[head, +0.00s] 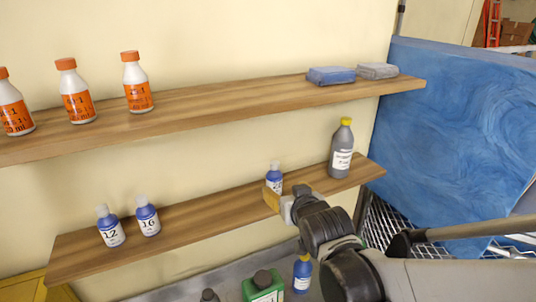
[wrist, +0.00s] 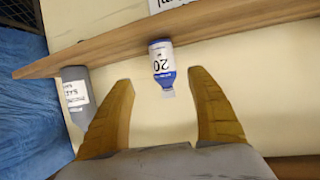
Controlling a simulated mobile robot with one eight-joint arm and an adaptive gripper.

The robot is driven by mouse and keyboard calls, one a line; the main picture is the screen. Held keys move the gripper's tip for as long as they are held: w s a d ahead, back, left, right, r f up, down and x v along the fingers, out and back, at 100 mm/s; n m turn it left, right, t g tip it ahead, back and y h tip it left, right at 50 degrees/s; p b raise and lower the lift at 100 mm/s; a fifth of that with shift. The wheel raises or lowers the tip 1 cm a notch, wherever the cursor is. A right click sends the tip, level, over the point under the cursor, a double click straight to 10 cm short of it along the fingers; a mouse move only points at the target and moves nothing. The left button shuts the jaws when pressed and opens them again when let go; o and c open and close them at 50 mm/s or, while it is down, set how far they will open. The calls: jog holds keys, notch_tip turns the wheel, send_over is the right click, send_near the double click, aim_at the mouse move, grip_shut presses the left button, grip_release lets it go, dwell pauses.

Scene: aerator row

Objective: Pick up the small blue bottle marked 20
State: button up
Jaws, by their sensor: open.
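In the head view the bottle (head: 274,174) is partly hidden behind my gripper (head: 272,200). In the wrist view my gripper (wrist: 162,105) is open, with its tan fingers on either side of the line to the bottle. The bottle's white cap end points toward the gap between the fingers. The gap is empty, and I cannot tell how far the bottle is from the fingertips.
Bottles marked 12 (head: 110,227) and 16 (head: 147,216) stand left on the lower shelf (head: 208,212). A grey bottle with a yellow cap (head: 342,150) stands right of the 20 bottle. The upper shelf (head: 200,113) holds orange-labelled bottles (head: 78,95) and folded cloths (head: 332,76). More bottles stand below.

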aim_at(276, 184)
jog(key=x, duration=0.4)
jog(key=shift+f, duration=0.15)
jog(key=x, duration=0.5)
jog(key=shift+a, duration=0.35)
jog(key=c, duration=1.3)
